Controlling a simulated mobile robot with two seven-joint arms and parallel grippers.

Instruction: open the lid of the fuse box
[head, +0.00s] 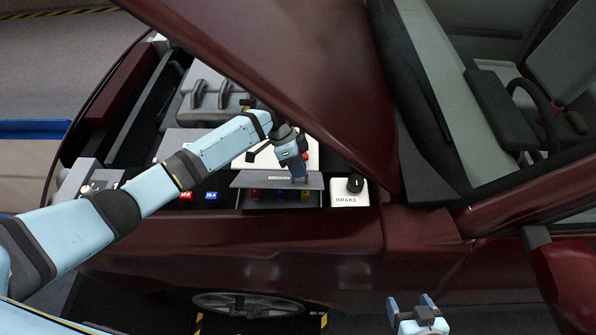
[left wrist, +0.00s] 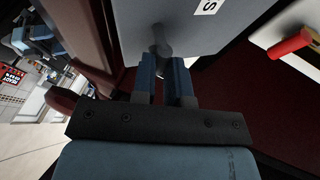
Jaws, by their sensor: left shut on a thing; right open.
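The fuse box (head: 240,200) sits at the near edge of the car's engine bay. Its grey lid (head: 250,180), with a small label, is tilted up, and several coloured fuses show beneath it. My left gripper (head: 298,172) is at the lid's right part, reaching in from above. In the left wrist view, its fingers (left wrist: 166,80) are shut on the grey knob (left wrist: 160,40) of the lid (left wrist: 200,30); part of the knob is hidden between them. My right gripper (head: 413,303) is open and empty, low in front of the car, away from the box.
The white brake reservoir (head: 346,199) with a black cap stands close to the right of the box. A red fuse (head: 186,196) and a blue fuse (head: 211,196) are to its left. The raised dark red hood (head: 300,80) hangs above and behind my left arm.

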